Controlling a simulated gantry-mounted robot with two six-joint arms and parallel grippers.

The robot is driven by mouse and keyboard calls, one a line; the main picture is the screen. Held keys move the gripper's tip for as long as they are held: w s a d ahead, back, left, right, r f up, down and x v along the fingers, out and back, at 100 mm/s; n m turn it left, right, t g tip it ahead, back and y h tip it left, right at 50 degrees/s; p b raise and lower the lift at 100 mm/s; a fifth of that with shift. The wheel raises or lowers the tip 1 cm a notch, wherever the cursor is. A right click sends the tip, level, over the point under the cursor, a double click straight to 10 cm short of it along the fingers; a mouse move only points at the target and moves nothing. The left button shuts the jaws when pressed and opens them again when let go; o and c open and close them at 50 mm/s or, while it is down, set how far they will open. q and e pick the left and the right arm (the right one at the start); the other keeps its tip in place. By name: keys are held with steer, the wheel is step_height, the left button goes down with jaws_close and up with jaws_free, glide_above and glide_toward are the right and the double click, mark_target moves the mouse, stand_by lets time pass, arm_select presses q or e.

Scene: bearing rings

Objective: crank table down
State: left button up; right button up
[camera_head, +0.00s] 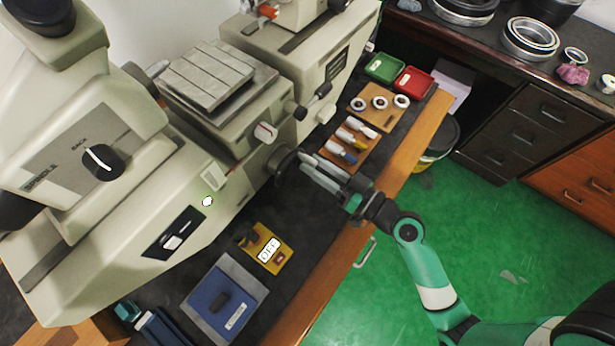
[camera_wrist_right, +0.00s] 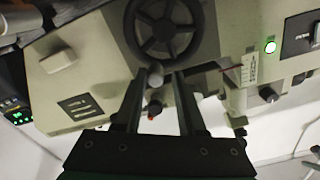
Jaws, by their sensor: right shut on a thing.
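The grooved machine table (camera_head: 208,75) sits on the grey-beige machine at upper middle in the head view. A dark handwheel (camera_head: 281,161) is on the machine's front, below the table. The wrist view shows this spoked wheel (camera_wrist_right: 166,28) at the top, with a small grey handle (camera_wrist_right: 155,80) standing out from its lower rim. My right gripper (camera_head: 303,163) reaches the wheel from the right; in the wrist view its fingers (camera_wrist_right: 158,82) are on either side of the handle, closed on it. The handle's grip is partly hidden in the head view. My left gripper is not seen.
Right of the wheel are a tray of markers (camera_head: 347,142), a board with rings (camera_head: 376,104), a green tray (camera_head: 384,67) and a red tray (camera_head: 413,81). Green floor is open to the right.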

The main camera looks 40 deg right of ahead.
steer(key=a+n, duration=0.1)
steer(key=n, duration=0.1)
steer(key=n+b, duration=0.1)
steer(key=n, duration=0.1)
steer(key=a+n+b, duration=0.1)
steer(key=n, duration=0.1)
steer(key=shift+s+a+r, duration=0.2)
steer(key=shift+s+a, duration=0.05)
steer(key=shift+a, duration=0.1)
steer(key=s+d+b, duration=0.1)
steer(key=s+b, duration=0.2)
steer(key=s, duration=0.5)
steer(key=shift+s+d, duration=0.15)
steer(key=shift+s, duration=0.05)
